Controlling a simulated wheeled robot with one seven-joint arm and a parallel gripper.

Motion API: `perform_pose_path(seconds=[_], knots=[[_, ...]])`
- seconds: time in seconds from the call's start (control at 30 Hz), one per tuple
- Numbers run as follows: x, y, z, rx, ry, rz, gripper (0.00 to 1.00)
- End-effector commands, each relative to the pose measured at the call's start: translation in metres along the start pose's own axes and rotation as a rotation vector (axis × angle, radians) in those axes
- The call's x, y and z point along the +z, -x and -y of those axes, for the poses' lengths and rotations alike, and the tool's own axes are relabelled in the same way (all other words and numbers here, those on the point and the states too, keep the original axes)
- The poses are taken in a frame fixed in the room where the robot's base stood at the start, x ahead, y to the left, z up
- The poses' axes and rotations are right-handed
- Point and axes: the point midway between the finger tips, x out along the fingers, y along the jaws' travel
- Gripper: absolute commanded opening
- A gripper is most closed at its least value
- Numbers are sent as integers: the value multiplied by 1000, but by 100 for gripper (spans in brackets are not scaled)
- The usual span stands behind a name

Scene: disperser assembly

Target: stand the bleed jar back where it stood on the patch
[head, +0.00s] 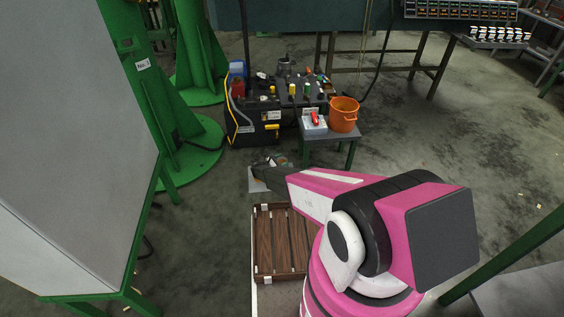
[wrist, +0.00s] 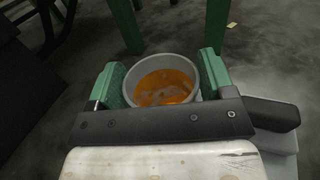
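The bleed jar (wrist: 165,82) is a grey round pot with orange liquid inside, seen from above in the wrist view. The green fingers of my gripper (wrist: 162,82) lie against its left and right sides, with the jar held between them. The jar looks upright; its base is hidden, so I cannot tell how high it is above the floor. In the head view my gripper (head: 266,162) is low in front of the small green table, and the jar cannot be made out there. A pale grey patch (head: 257,184) shows on the floor just below my gripper, partly covered by my arm.
The small green table (head: 331,134) holds an orange bucket (head: 343,114) and a white box with a red part (head: 314,121). A dark cart (head: 262,112) with tools stands behind on the left. A brown slatted crate (head: 279,241) lies nearer me. The right floor is open.

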Motion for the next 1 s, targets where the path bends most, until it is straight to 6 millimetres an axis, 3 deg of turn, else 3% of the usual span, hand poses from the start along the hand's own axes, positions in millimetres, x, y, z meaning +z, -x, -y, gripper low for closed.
perform_pose_path(seconds=[0.47, 1.0], knots=[[4, 7, 0, 1, 0, 0, 92], [4, 103, 0, 2, 0, 0, 92]])
